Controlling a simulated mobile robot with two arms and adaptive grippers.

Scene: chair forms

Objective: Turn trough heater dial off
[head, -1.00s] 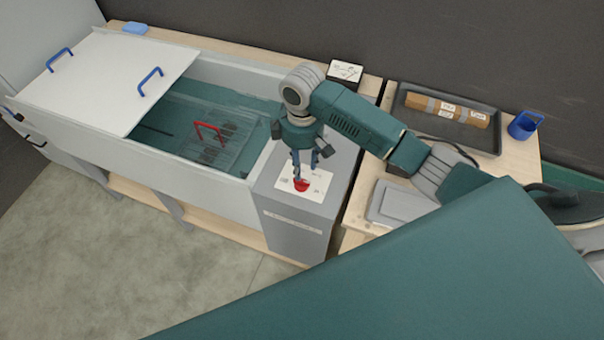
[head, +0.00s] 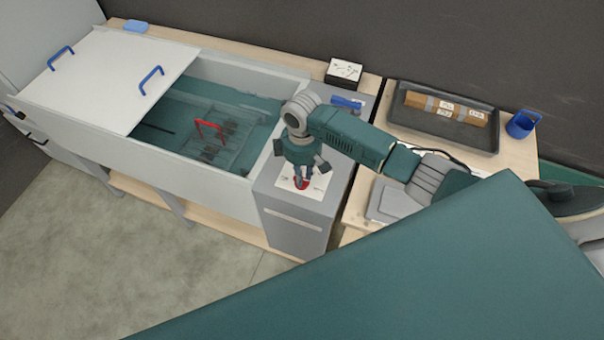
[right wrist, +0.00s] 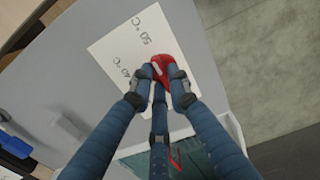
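The trough heater is a grey box (head: 292,232) at the right end of the white water trough (head: 225,180). On its top is a white label (head: 320,183) with a red dial (head: 302,184). My right gripper (head: 302,180) is straight above the dial, pointing down. In the right wrist view its fingertips (right wrist: 162,78) close around the red dial (right wrist: 163,66) and touch it. My left gripper is not in view.
A blue handle (head: 346,102) lies behind my right arm at the heater's far side. A white lid (head: 105,80) covers the trough's left part. A red handle (head: 208,128) stands in the water. A dark tray (head: 445,130) with a brown parcel and a blue cup (head: 523,124) are right.

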